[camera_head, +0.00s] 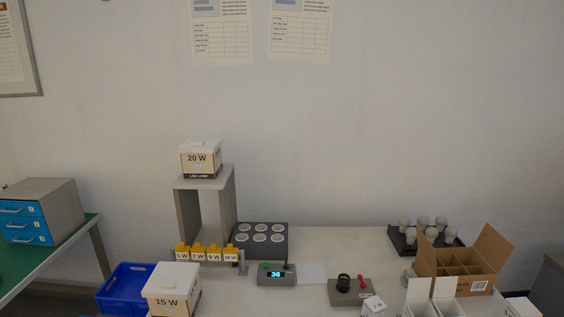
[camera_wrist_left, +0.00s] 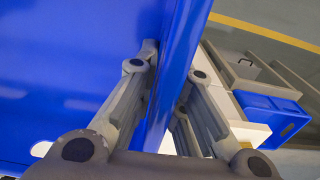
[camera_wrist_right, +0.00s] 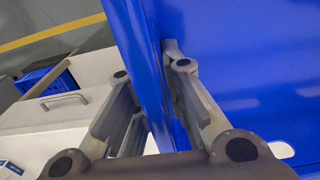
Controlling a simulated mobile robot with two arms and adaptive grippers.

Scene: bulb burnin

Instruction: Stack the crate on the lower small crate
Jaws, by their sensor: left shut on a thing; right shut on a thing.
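A large blue crate (camera_wrist_left: 80,70) fills much of the left wrist view. My left gripper (camera_wrist_left: 168,75) is shut on its wall, one finger on each side. The same kind of blue wall (camera_wrist_right: 230,60) fills the right wrist view, and my right gripper (camera_wrist_right: 150,75) is shut on it. Neither gripper nor the held crate shows in the head view. Another blue crate (camera_head: 113,297) sits low at the left in the head view. A blue crate (camera_wrist_left: 285,127) also stands apart at the right of the left wrist view. I cannot tell which is the lower small crate.
A white-topped table (camera_head: 330,240) bears a bulb tray (camera_head: 407,246), a divided cardboard box (camera_head: 462,283) and test devices. A 15 W box (camera_head: 172,302) stands beside the low blue crate. A green table (camera_head: 15,265) with a drawer cabinet (camera_head: 60,200) is at left.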

